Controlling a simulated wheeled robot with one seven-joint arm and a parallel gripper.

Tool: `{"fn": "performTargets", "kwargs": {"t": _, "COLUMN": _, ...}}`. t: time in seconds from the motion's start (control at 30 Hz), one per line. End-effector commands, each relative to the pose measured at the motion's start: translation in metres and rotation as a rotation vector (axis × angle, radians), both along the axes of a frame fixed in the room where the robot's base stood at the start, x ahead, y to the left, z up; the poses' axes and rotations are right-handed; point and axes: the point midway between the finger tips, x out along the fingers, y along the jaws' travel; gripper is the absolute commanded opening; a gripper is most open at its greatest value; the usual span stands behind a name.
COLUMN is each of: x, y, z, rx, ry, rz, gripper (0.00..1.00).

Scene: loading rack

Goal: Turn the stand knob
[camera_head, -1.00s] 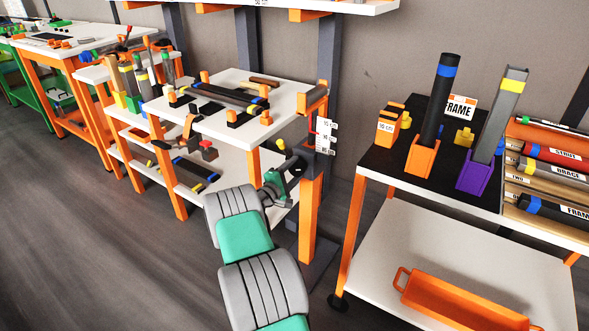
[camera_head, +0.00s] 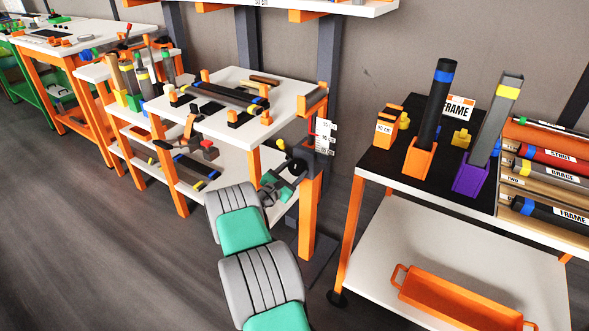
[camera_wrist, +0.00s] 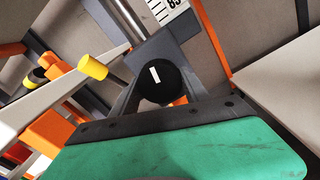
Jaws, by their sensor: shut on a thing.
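The stand knob (camera_wrist: 160,82) is round and black with a short white mark on its face. It shows in the middle of the wrist view. My gripper (camera_wrist: 160,95) is shut on it, with one dark finger on each side. In the head view my gripper (camera_head: 293,168) is at the upper part of the stand (camera_head: 311,215), an orange post with a dark grey block. The knob itself is mostly hidden there by my gripper. A white height scale (camera_head: 325,137) with markings is on the stand, just above and right of my gripper.
A white-topped table (camera_head: 285,92) with tubes in holders stands just left of the stand. A cart (camera_head: 385,178) with upright tubes is to the right, an orange tray (camera_head: 455,305) on its lower shelf. A yellow cylinder (camera_wrist: 92,67) is near my fingers. Floor is clear at lower left.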

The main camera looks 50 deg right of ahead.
Motion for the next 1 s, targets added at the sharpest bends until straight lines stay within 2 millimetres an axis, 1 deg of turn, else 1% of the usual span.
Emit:
{"fn": "performTargets", "kwargs": {"t": 0.2, "x": -0.0002, "y": 0.0005, "z": -0.0008, "rx": -0.01, "ry": 0.129, "rz": 0.001, "gripper": 0.13}}
{"fn": "performTargets", "kwargs": {"t": 0.4, "x": -0.0003, "y": 0.0005, "z": -0.0012, "rx": -0.016, "ry": 0.193, "rz": 0.001, "gripper": 0.13}}
{"fn": "performTargets", "kwargs": {"t": 0.93, "x": -0.0003, "y": 0.0005, "z": -0.0015, "rx": -0.018, "ry": 0.215, "rz": 0.001, "gripper": 0.13}}
{"fn": "performTargets", "kwargs": {"t": 0.97, "x": -0.0004, "y": 0.0005, "z": -0.0014, "rx": -0.018, "ry": 0.215, "rz": 0.001, "gripper": 0.56}}
{"fn": "performTargets", "kwargs": {"t": 1.0, "x": -0.0003, "y": 0.0004, "z": -0.0014, "rx": -0.018, "ry": 0.215, "rz": 0.001, "gripper": 0.59}}
